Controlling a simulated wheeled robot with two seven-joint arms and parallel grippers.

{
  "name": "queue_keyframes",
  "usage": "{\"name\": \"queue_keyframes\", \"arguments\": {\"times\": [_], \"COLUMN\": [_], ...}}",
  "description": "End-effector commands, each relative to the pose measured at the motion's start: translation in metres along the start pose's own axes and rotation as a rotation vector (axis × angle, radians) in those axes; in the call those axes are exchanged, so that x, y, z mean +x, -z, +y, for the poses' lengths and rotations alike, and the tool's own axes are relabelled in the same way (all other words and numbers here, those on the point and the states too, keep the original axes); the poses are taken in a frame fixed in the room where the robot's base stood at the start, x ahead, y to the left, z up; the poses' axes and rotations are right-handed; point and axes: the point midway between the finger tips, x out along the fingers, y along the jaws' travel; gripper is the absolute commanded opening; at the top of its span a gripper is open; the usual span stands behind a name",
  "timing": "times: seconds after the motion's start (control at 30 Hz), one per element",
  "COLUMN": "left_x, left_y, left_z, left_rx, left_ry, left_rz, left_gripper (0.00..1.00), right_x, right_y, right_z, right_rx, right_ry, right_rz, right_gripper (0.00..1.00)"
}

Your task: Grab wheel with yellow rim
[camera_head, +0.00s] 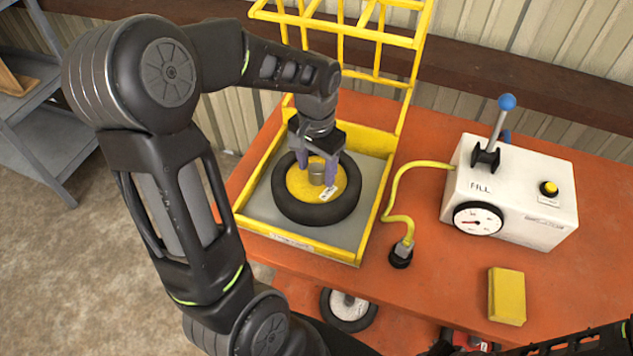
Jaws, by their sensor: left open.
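The wheel with the yellow rim (300,207) lies flat in a yellow-framed tray (306,245) on the orange table. It has a black tyre, a yellow disc, a small grey hub and a white label. My left gripper (317,172) points down over the wheel's middle, its purple fingers open on either side of the grey hub. I cannot tell whether the fingers touch the wheel. My right gripper is not in view; part of a dark arm shows at the bottom right.
A yellow cage (345,32) stands open behind the tray. A white box (512,195) with a gauge, lever and yellow hose stands right on the orange table (440,290). A yellow block (507,296) lies in front of it. Another wheel (348,308) is below the table edge.

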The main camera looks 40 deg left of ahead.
Motion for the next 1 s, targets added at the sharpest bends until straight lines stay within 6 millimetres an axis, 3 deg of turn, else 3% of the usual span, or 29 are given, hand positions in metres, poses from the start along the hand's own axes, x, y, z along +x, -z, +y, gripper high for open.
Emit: {"name": "queue_keyframes", "arguments": {"times": [0.13,0.7,1.0], "left_x": [0.0108,0.0107,0.0106], "left_y": [-0.0002,0.0000,0.0000], "left_z": [0.0002,0.0002,0.0002], "left_rx": [0.000,0.001,0.001], "left_ry": [-0.001,0.000,0.000], "left_rz": [0.000,0.001,0.001], "left_gripper": [0.57,0.57,0.33], "right_x": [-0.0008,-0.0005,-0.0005], "right_y": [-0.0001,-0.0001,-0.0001], "right_z": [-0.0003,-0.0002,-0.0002], "right_rx": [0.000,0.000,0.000], "right_ry": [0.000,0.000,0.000], "right_rz": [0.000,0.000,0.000], "right_gripper": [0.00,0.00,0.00]}}
